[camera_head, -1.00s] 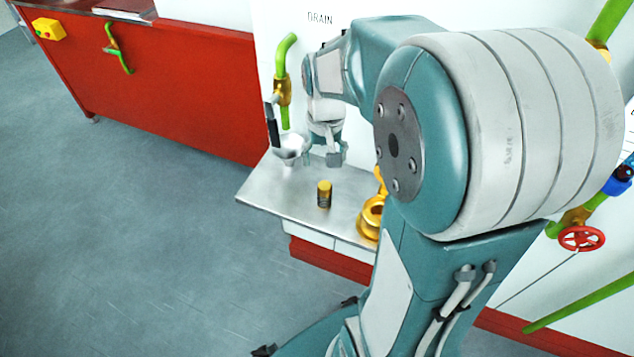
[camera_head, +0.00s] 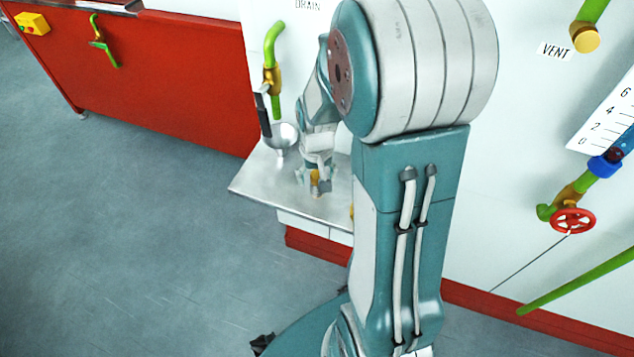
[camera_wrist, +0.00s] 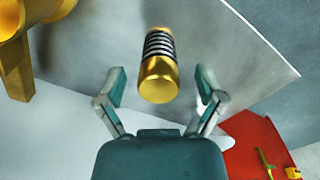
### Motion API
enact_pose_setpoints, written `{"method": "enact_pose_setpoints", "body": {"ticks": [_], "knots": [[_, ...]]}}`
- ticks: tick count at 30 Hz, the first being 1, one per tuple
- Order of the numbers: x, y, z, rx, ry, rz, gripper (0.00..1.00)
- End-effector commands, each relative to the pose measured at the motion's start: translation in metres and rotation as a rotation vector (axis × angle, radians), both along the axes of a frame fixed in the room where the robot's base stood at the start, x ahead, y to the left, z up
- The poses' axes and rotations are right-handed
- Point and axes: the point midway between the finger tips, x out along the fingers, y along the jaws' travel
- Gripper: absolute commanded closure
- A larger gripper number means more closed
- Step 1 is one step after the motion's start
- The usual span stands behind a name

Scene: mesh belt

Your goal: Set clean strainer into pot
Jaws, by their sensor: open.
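A short cylinder with gold caps and a dark ribbed middle, which looks like the strainer (camera_wrist: 158,80), stands on the steel shelf. In the head view only a little of its gold shows between my fingers. My gripper (camera_wrist: 161,88) is open, with its two fingers apart on either side of the cylinder's near end in the wrist view; I see no contact. In the head view my gripper (camera_head: 314,186) is low over the shelf. A brass body, which looks like the pot (camera_wrist: 14,50), is cut off at the upper left of the wrist view and mostly hidden behind my arm in the head view.
The steel shelf (camera_head: 262,178) has bare room at its left. A metal bowl with a dark handle (camera_head: 282,137) is below the green drain pipe (camera_head: 274,45), left of my gripper. A red valve wheel (camera_head: 573,221) is on the right wall.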

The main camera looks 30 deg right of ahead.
Motion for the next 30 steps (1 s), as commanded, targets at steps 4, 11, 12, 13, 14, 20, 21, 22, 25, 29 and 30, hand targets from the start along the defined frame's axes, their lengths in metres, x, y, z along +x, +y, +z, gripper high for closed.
{"method": "enact_pose_setpoints", "body": {"ticks": [4, 11, 12, 13, 14, 20, 21, 22, 25, 29, 30], "knots": [[0.0, 0.0, 0.0, 0.0, 0.0, 0.0, 0.21], [0.0, 0.0, 0.0, 0.0, 0.0, 0.0, 1.0], [0.0, 0.0, 0.0, 0.0, 0.0, 0.0, 1.0], [0.0, 0.0, 0.0, 0.0, 0.001, 0.0, 1.0], [0.0, 0.0, 0.0, 0.0, 0.0, 0.0, 1.0], [0.0, 0.0, 0.001, 0.0, 0.001, 0.0, 1.0], [0.0, 0.0, 0.002, 0.0, 0.001, 0.0, 1.0], [0.0, 0.0, 0.003, 0.0, 0.001, 0.0, 1.0], [0.001, 0.0, 0.011, -0.001, -0.002, 0.0, 1.0], [0.001, 0.0, 0.032, -0.002, -0.006, 0.0, 1.0], [-0.004, -0.002, 0.039, -0.001, -0.004, -0.003, 1.0]]}}
